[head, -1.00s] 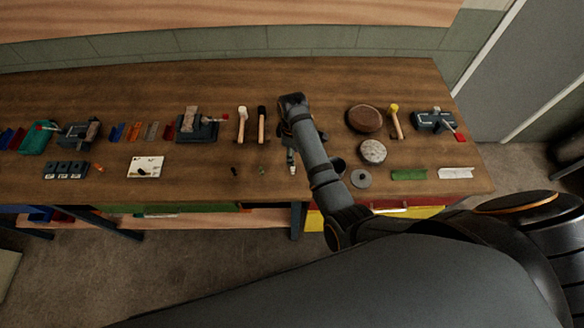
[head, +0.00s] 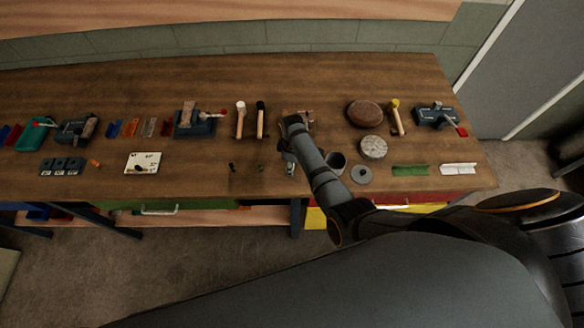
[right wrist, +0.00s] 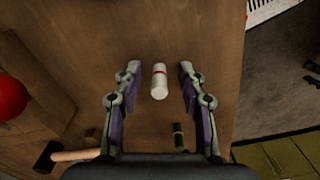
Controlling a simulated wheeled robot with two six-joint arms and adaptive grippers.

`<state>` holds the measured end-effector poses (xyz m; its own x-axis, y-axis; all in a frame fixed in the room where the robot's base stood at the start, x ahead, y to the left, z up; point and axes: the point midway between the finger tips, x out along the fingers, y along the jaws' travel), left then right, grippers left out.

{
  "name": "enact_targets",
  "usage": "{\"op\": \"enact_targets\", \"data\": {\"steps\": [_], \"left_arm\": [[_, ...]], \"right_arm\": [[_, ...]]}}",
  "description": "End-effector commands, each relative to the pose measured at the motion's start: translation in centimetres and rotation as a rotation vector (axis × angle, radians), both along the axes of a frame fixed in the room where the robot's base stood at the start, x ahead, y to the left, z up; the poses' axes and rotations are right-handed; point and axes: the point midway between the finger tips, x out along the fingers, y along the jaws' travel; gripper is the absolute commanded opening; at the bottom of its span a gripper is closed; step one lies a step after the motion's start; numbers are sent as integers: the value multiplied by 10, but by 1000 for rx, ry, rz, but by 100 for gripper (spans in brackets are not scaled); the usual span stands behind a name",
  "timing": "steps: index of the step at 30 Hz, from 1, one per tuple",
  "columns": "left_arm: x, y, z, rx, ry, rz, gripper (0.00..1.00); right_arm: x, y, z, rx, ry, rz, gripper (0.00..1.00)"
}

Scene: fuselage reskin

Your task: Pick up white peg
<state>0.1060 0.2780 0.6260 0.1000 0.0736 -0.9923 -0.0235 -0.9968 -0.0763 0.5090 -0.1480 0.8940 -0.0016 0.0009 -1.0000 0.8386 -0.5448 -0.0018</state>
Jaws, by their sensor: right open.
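The white peg (right wrist: 159,81) has a red band and stands or lies on the wooden bench; which of the two I cannot tell. In the right wrist view it sits between the two fingers of my right gripper (right wrist: 158,74), with a gap on each side. The gripper is open, pointing down at the bench. In the head view my right gripper (head: 290,168) is over the front part of the bench, and the white peg is hidden there. My left gripper is not in view.
A dark green peg (right wrist: 179,137) stands close by; it also shows in the head view (head: 260,168) beside a black peg (head: 232,168). Two mallets (head: 240,120) (head: 261,120) lie behind.

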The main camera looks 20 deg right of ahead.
Motion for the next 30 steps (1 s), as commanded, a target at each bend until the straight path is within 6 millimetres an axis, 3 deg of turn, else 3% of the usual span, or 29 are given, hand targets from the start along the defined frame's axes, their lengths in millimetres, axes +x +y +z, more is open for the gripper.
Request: {"op": "enact_targets", "data": {"steps": [5, 15, 30], "left_arm": [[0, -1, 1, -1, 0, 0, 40], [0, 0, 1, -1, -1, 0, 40], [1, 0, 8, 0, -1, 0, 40]], "right_arm": [[1, 0, 1, 0, -1, 0, 41], [1, 0, 1, 0, -1, 0, 0], [4, 0, 12, 0, -2, -1, 0]]}}
